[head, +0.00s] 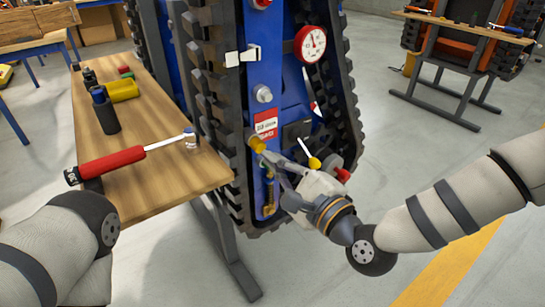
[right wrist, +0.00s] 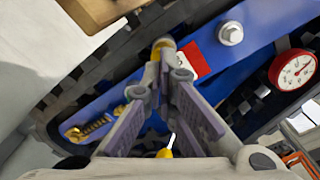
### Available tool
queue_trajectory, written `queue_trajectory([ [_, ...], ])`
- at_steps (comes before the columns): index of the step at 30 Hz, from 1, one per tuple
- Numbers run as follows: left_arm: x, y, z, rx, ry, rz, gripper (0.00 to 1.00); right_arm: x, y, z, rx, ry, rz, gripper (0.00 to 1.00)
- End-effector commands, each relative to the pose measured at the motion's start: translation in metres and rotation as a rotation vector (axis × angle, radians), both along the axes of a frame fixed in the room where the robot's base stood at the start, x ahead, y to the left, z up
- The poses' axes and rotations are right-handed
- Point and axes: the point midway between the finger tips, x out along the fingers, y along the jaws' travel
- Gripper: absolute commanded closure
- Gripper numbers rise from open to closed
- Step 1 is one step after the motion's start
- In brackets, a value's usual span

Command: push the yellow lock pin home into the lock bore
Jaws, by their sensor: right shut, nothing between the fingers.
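The yellow lock pin (head: 257,144) sticks out from the blue side plate of the tracked carrier (head: 264,75), just below a red and white label. My right gripper (head: 268,157) is shut and empty, with its fingertips right at the pin's head. In the right wrist view the yellow pin (right wrist: 156,66) shows just beyond the fingertips (right wrist: 168,78), partly hidden by them. I cannot tell whether they touch it. The lock bore is hidden behind the pin and fingers. My left arm enters at the lower left; its gripper is out of view.
A wooden bench (head: 160,185) at left holds a red-handled torque wrench (head: 110,165) and several bottles. A dial gauge (head: 311,43), a yellow-knobbed lever (head: 314,162) and a red knob (head: 343,175) sit on the carrier near my right gripper. Brass-coloured hardware (right wrist: 90,130) lies below the pin.

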Motion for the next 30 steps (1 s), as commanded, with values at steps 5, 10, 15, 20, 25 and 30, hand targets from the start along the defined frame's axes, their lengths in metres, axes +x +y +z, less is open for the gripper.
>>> queue_trajectory([
  [5,0.000,0.000,-0.001,0.000,0.001,0.000,0.58,-0.024,-0.018,-0.002,0.002,0.006,-0.002,1.00],
  [10,0.000,0.000,-0.001,0.000,0.002,0.000,0.58,-0.061,-0.046,-0.002,0.001,0.006,-0.003,1.00],
  [15,0.000,0.000,-0.001,0.000,0.002,0.000,0.58,-0.086,-0.063,-0.002,-0.001,0.003,-0.001,1.00],
  [20,0.000,0.000,-0.001,0.000,0.002,0.000,0.58,-0.093,-0.068,-0.002,-0.002,0.002,0.000,1.00],
  [25,0.000,0.000,-0.001,0.000,0.002,0.000,0.58,-0.093,-0.067,-0.002,-0.001,0.002,0.000,1.00],
  [30,0.002,0.000,0.002,0.000,-0.006,0.000,0.58,-0.079,-0.079,0.000,-0.002,-0.004,-0.032,1.00],
])
